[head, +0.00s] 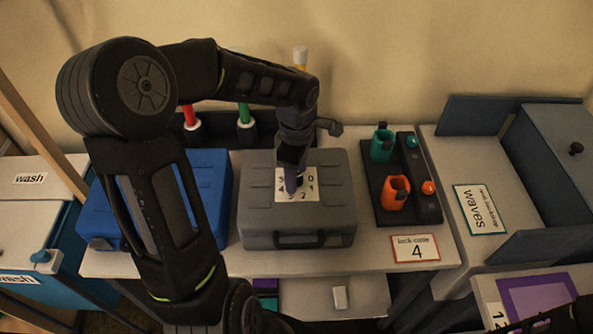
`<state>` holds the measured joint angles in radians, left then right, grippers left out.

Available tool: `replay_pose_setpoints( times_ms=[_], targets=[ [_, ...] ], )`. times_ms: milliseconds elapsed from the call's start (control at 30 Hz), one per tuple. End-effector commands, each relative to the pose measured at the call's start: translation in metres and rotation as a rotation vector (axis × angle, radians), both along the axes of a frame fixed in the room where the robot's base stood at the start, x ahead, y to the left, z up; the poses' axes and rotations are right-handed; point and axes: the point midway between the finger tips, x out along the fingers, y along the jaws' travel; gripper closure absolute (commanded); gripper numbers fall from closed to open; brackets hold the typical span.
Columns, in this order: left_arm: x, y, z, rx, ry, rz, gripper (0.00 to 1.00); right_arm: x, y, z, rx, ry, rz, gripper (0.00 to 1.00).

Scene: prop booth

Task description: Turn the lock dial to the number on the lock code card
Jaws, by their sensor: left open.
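The lock code card (415,248) lies at the front right of the table, red-edged, and reads 4. A grey case (262,215) with a front handle stands in the middle of the table. A white number plate (311,192) is on its lid, with digits around a purple dial (290,186). My left gripper (291,172) points down over the dial, open. Its fingers and wrist hide part of the dial and some digits, so I cannot tell whether they touch it or where it points. My right gripper is not in view.
A blue case (212,190) stands left of the grey one, partly behind my left arm. A dark rack (408,155) with a teal holder (382,146) and an orange holder (395,192) is to the right. Red and green pieces stand behind. A "waves" sign (480,209) lies further right.

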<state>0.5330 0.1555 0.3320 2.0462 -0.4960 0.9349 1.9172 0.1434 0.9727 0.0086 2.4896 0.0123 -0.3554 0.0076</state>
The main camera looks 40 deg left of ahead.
Motion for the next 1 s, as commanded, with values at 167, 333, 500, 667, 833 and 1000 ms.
replay_pose_setpoints(
  times_ms=[167,333,500,667,833,1000],
  targets=[
    [0.0,0.0,0.0,0.0,0.0,0.0,0.48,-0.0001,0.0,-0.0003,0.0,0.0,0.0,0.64],
    [0.0,0.0,0.0002,0.0,0.0,0.0,0.61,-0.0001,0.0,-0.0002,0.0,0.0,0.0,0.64],
    [0.0,0.0,0.0003,0.0,0.0,0.0,0.75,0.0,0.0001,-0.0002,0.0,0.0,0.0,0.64],
    [0.0,0.0,0.0003,0.0,0.0,0.0,0.88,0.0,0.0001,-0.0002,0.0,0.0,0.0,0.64],
    [0.0001,0.0,0.0004,0.0,0.0,0.0,1.0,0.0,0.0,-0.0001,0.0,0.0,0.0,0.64],
    [0.0001,0.0,0.0004,0.0,0.0,0.0,1.0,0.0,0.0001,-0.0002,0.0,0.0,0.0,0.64]
  ],
)
